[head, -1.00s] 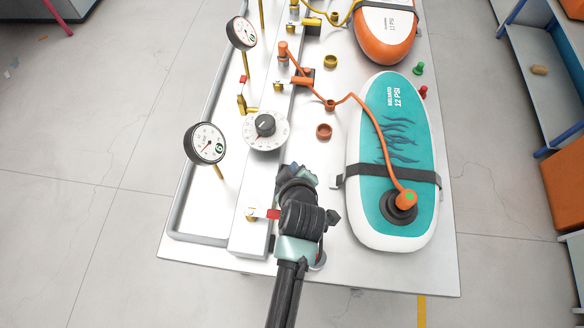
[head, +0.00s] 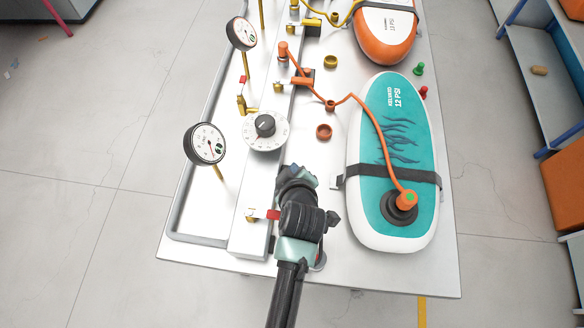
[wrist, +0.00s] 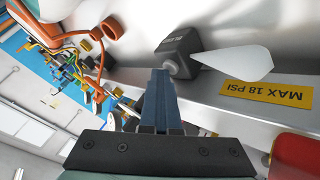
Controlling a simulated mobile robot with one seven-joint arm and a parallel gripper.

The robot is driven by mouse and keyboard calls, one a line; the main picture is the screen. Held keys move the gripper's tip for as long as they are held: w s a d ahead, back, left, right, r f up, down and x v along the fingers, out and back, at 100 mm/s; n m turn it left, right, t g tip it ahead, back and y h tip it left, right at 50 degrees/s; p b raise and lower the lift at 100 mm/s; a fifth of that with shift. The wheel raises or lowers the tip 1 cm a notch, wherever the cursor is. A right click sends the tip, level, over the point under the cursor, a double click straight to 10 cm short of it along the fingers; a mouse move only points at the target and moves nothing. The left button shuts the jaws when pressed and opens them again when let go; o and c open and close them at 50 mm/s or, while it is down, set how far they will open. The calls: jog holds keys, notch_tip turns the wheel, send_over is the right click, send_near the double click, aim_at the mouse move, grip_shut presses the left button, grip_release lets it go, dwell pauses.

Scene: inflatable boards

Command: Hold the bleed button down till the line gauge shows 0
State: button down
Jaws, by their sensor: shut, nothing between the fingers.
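In the wrist view my gripper's fingers (wrist: 160,75) are together, with nothing between them. Their tips are at the small grey round button (wrist: 172,69) on a dark block (wrist: 184,46), taken as the bleed button. They overlap it in the picture; I cannot tell how far it is pressed. In the head view my gripper (head: 297,174) points at the panel rail below the dial, its fingertips mostly hidden by my wrist. A near round gauge (head: 205,143) and a far gauge (head: 241,33) stand at the left. Their readings are too small to read surely.
A white dial with black knob (head: 265,126) sits on the rail (head: 247,190). A teal board (head: 390,120) with an orange hose lies to the right. In the wrist view a pale paddle-shaped part (wrist: 238,62) and a yellow "MAX 18 PSI" label (wrist: 265,95) are beside the block.

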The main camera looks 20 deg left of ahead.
jog(key=shift+r+p, duration=0.85)
jog(key=shift+r, duration=0.05)
notch_tip(320, 180, up, 5)
jog(key=p, duration=0.4)
jog(key=shift+p, duration=0.3)
